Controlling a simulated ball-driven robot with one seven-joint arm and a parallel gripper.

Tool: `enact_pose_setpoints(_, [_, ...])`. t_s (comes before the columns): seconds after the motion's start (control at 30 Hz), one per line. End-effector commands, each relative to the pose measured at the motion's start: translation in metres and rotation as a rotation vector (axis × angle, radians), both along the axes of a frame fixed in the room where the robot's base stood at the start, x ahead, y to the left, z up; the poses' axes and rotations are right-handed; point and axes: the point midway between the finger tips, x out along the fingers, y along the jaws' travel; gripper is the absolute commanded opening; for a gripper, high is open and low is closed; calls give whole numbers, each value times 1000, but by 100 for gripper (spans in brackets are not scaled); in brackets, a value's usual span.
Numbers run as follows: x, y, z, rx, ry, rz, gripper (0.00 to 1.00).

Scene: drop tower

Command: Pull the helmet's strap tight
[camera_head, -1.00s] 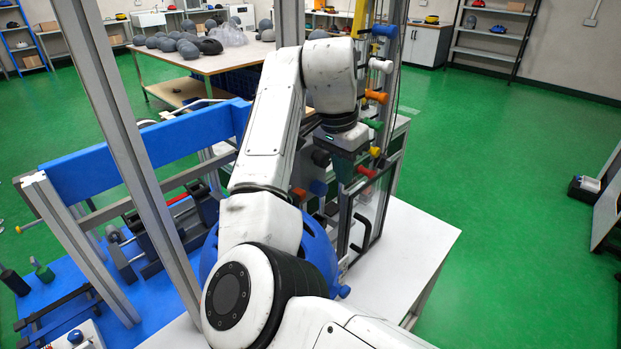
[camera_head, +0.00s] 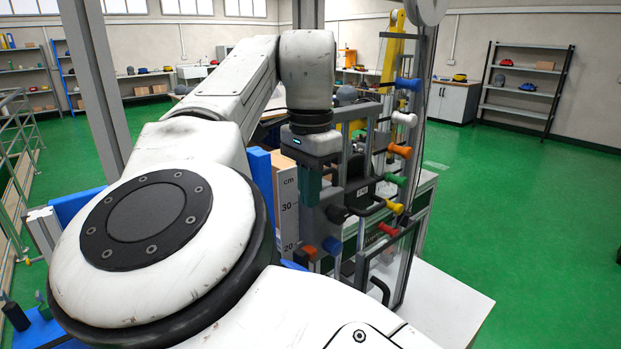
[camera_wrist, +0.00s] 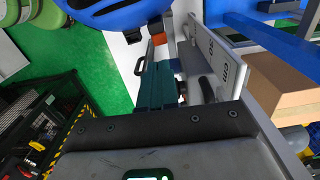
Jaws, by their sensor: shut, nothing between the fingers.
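The blue helmet (camera_wrist: 115,10) is cut off by the top edge of the wrist view. In the head view only a small blue part of it (camera_head: 293,265) shows behind my white arm. My gripper (camera_head: 309,203) points down beside the tower's frame, above the helmet's level. Its teal fingers (camera_wrist: 160,75) are shut with nothing between them, and apart from the helmet in the wrist view.
A ruler plate (camera_head: 287,210) stands close left of my gripper. Coloured knobs, including an orange one (camera_head: 400,151), stick out from the tower's right side. A white table (camera_head: 440,305) extends below it. Open green floor (camera_head: 520,190) lies to the right.

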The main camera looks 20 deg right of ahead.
Motion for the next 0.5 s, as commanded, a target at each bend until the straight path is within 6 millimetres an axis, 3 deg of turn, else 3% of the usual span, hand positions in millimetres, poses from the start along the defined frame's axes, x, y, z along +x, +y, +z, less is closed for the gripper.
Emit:
enact_pose_setpoints(0.2, [-1, 1, -44, 1, 3, -1, 0])
enact_pose_setpoints(0.5, [-1, 1, -83, 0, -1, 0, 0])
